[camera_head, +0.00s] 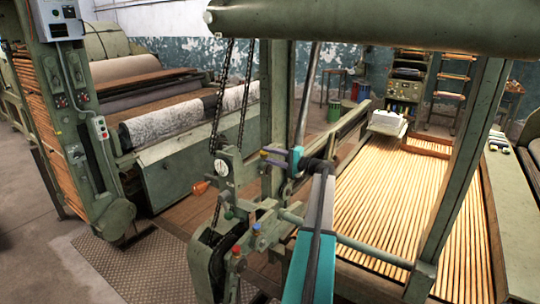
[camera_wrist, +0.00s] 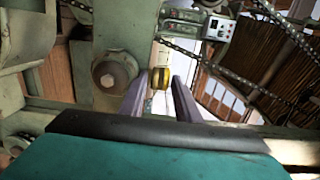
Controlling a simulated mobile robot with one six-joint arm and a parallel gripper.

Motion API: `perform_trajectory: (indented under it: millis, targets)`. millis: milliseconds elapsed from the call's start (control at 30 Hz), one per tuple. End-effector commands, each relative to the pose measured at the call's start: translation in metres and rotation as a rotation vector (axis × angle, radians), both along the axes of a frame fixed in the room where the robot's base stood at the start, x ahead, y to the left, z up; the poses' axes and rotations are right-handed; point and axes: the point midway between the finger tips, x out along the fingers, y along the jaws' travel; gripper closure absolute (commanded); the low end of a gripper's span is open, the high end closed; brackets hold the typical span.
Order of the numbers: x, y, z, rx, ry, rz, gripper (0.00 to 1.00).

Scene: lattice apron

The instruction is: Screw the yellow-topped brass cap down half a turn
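The brass cap with the yellow top (camera_wrist: 160,78) shows in the wrist view between the tips of my gripper's two lavender fingers. Its axis looks level and its mount is not clear. My gripper (camera_wrist: 160,86) has its fingers apart, one on each side of the cap. I cannot tell whether they touch it or leave a thin gap. In the head view my gripper (camera_head: 272,157) reaches left from the teal wrist, at the green machine head near the upright post. The cap is too small and too covered there to make out clearly.
A round dial gauge (camera_head: 222,170), an orange cone-shaped part (camera_head: 200,187), a red knob (camera_head: 236,250) and a blue knob (camera_head: 257,228) sit close by on the machine. Chains (camera_head: 220,95) hang behind. A large round boss (camera_wrist: 114,74) lies left of the fingers.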

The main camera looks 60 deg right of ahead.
Motion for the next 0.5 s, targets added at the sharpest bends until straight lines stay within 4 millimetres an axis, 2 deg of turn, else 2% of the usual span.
perform_trajectory:
  millis: [267,433,500]
  targets:
    - [0.0008,0.0002,-0.0003,0.0,0.0,0.0,0.7]
    - [0.0007,0.0003,-0.0003,0.0,0.0,0.0,0.99]
    - [0.0007,0.0004,-0.0003,0.0,0.0,0.001,1.0]
